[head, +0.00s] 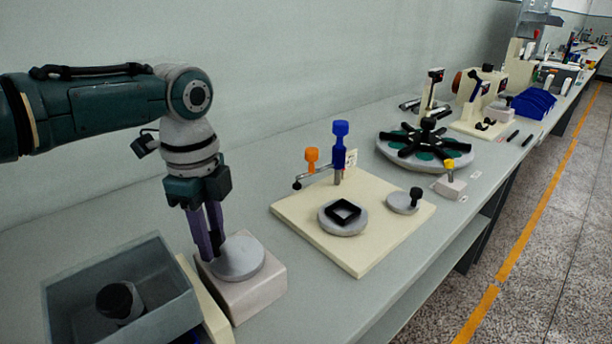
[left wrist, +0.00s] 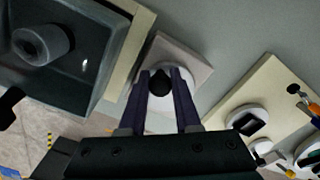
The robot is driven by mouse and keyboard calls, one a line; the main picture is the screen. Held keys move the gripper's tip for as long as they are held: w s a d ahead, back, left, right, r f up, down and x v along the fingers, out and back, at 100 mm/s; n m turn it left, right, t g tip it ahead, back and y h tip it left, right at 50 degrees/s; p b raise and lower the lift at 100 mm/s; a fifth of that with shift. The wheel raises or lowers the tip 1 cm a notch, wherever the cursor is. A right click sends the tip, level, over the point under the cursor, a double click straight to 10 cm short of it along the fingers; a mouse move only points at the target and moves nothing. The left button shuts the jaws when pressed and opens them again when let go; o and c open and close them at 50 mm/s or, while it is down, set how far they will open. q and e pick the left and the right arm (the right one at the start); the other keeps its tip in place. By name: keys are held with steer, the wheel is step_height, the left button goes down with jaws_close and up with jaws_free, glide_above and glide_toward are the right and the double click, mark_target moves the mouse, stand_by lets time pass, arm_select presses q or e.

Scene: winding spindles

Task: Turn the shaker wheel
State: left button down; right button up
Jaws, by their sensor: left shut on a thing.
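The wheel is a round grey disc (head: 241,262) lying flat on a pale block (head: 262,289) beside a grey tray. In the left wrist view a black knob (left wrist: 159,90) stands up from the disc. My left gripper (head: 212,250) points down over the disc's left part, its purple fingers on either side of the knob. In the left wrist view the gripper (left wrist: 163,72) is shut on this knob. My right gripper is not in view.
The open grey tray (head: 180,296) holds a dark cylinder (head: 119,301) close on the left. A cream board (head: 355,259) with a blue-topped post (head: 340,145) and a small crank disc (head: 403,202) stands to the right. Bare bench lies between block and board.

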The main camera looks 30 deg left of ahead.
mark_target(237, 240)
arm_select(q)
steer(key=m+b, duration=0.1)
steer(key=m, duration=0.1)
steer(key=w+m+b, duration=0.1)
steer(key=m, duration=0.1)
steer(key=shift+w+a+f+m, duration=0.15)
steer(key=shift+m, duration=0.25)
steer(key=m+b, duration=0.1)
steer(key=w+m+b, duration=0.1)
steer(key=m, duration=0.1)
steer(key=shift+m, duration=0.3)
steer(key=m, duration=0.1)
steer(key=m+b, duration=0.1)
steer(key=w+m+b, duration=0.1)
steer(key=shift+d+m, duration=0.3)
steer(key=shift+w+d+m+b, duration=0.2)
steer(key=shift+m+b, duration=0.2)
steer(key=shift+m, duration=0.5)
steer(key=shift+w+d+m+b, duration=0.15)
steer(key=shift+m+b, duration=0.2)
steer(key=shift+m, duration=0.55)
steer(key=c, duration=0.6)
jaws_free()
steer(key=shift+r, duration=0.2)
step_height(237, 240, up, 10)
steer(key=shift+f+p, duration=0.1)
steer(key=shift+p, duration=0.3)
